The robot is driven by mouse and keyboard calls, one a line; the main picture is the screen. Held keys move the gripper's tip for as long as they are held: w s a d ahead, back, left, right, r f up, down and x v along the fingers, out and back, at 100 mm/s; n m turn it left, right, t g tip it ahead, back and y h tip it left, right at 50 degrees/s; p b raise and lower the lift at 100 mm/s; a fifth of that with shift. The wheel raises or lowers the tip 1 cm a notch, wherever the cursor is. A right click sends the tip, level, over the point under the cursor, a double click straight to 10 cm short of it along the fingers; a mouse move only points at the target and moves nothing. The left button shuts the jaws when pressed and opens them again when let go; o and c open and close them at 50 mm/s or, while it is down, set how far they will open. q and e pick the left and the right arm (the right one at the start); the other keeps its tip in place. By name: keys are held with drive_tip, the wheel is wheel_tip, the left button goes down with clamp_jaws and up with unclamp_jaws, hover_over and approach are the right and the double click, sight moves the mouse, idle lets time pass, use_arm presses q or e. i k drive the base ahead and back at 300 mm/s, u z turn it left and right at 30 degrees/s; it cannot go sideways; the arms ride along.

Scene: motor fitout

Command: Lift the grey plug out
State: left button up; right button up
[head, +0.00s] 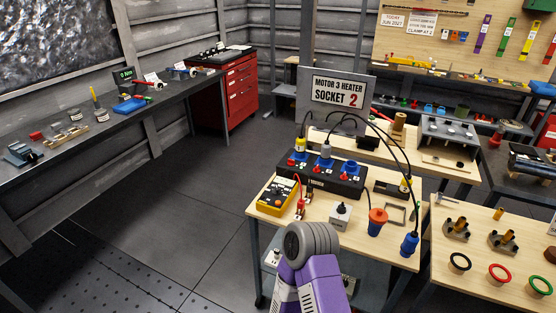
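The grey plug (325,152) stands upright in the middle blue socket of a black socket box (316,179) on the wooden bench, with a black cable rising from its top. A yellow plug (300,146) sits at the box's left socket. The right blue socket (350,168) appears to have no plug in it. A sign (338,92) behind the box reads "MOTOR 3 HEATER SOCKET 2". A purple arm link of mine with a grey rounded joint reaches in at the bottom centre, in front of the bench. Neither gripper shows.
On the bench are a yellow multimeter (281,192), a small grey switch box (341,214), an orange plug (377,221) and a blue plug (409,244). Black cables arch over the right side. A side table (470,283) with rings stands right. The floor at left is clear.

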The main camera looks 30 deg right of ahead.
sight(325, 154)
drive_tip(key=u, duration=0.5)
drive_tip(key=k, duration=0.7)
drive_tip(key=u, duration=0.2)
drive_tip(key=i, duration=1.85)
drive_tip(key=z, duration=0.65)
drive_tip(key=i, duration=2.3)
drive_tip(key=z, duration=0.95)
drive_tip(key=i, duration=1.75)
drive_tip(key=z, duration=1.3)
